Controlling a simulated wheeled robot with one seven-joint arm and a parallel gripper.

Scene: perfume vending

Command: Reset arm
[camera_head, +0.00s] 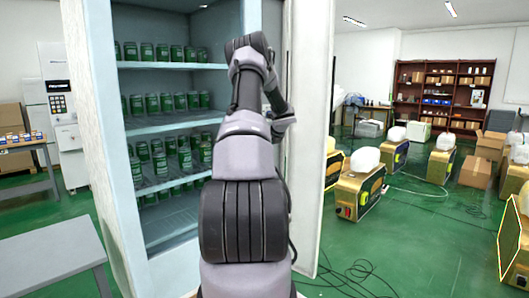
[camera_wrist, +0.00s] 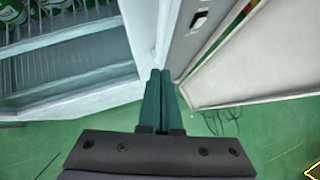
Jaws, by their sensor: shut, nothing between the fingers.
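My gripper (camera_wrist: 160,80) shows in the wrist view with its two dark green fingers together, shut and empty. It points toward the front corner of the open vending cabinet, above the green floor; whether it touches the cabinet I cannot tell. In the head view my arm rises through the middle of the picture in front of the cabinet, and the gripper itself is hidden behind the arm.
The open white cabinet door (camera_head: 306,130) stands close to the right of my arm. A grey table (camera_head: 50,258) is at the lower left. Gold box-shaped machines (camera_head: 358,193) stand on the right. Loose cables (camera_head: 357,277) lie on the green floor, which has free room between.

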